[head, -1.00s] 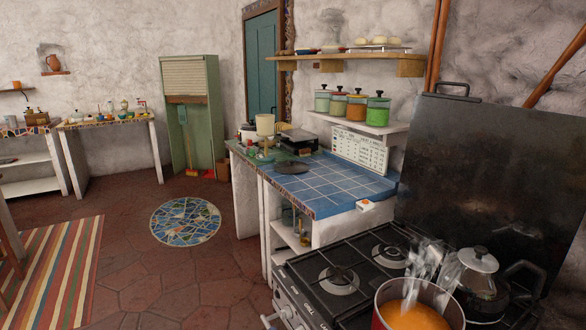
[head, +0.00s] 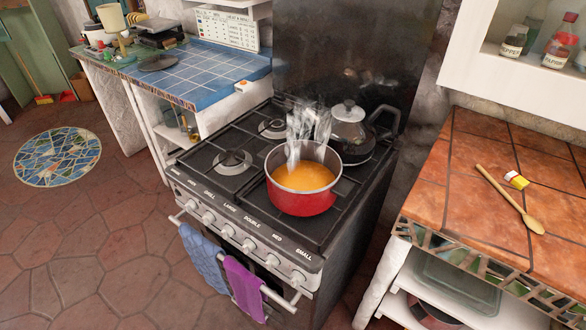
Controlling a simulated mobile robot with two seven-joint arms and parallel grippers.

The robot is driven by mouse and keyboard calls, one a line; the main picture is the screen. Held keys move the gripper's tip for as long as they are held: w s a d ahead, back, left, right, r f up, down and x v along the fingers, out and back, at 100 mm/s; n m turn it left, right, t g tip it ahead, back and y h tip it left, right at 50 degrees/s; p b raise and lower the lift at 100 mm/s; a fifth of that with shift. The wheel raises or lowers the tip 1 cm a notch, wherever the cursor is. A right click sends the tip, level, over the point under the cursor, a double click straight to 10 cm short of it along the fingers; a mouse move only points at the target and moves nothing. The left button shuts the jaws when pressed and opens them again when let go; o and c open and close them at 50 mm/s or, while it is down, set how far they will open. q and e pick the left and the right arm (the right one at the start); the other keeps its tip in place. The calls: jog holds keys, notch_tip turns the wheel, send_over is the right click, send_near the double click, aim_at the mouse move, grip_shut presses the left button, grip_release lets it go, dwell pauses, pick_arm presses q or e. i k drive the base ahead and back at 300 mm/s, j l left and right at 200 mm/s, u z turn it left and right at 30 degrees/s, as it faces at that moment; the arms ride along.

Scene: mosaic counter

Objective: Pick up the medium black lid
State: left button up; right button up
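A flat, dark, round thing (head: 159,62) lies on the blue tiled counter at the upper left of the head view. It looks like a black lid, but it is too small to tell for sure or to judge its size. Neither of my grippers is in view.
The blue counter (head: 214,75) is largely bare. A wooden spoon (head: 511,199) lies on the orange tiled counter (head: 450,197). The floor (head: 90,235) before the stove is clear.

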aim_at(156, 63)
jog(key=i+j+z, duration=0.4)
jog(key=j, duration=1.55)
jog(key=i+j+z, duration=0.35)
jog(key=j, duration=1.7)
jog(key=j+z, duration=0.4)
jog(key=j, duration=1.6)
jog(key=k, duration=0.1)
